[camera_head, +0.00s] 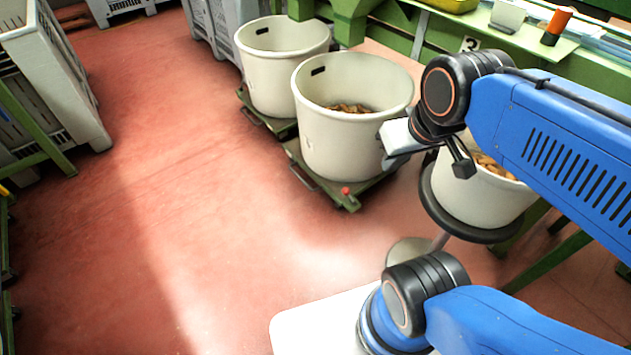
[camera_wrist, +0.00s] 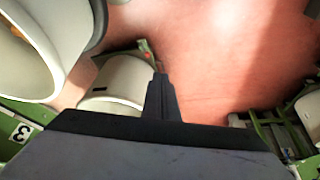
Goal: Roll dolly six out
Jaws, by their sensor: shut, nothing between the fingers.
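Two green dollies stand on the floor in the head view, each under a cream tub. The nearer dolly (camera_head: 352,201) has a red knob at its front corner and carries a tub (camera_head: 338,150) with cork-coloured pieces inside. The farther dolly (camera_head: 262,122) carries another tub (camera_head: 275,85). I cannot read a number six on either. My gripper is shut and empty; its narrow fingers show in the wrist view (camera_wrist: 161,85), pointing toward the floor beside a tub (camera_wrist: 118,80) and a red knob. In the head view my wrist overlaps the nearer tub's right edge; contact cannot be told.
A third tub (camera_head: 470,195) with corks sits in a dark ring on a stand at right. A green bench with a "3" plate (camera_head: 470,44) runs along the back. Grey crates (camera_head: 50,70) stand at far left. The red floor (camera_head: 150,200) left of the dollies is clear.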

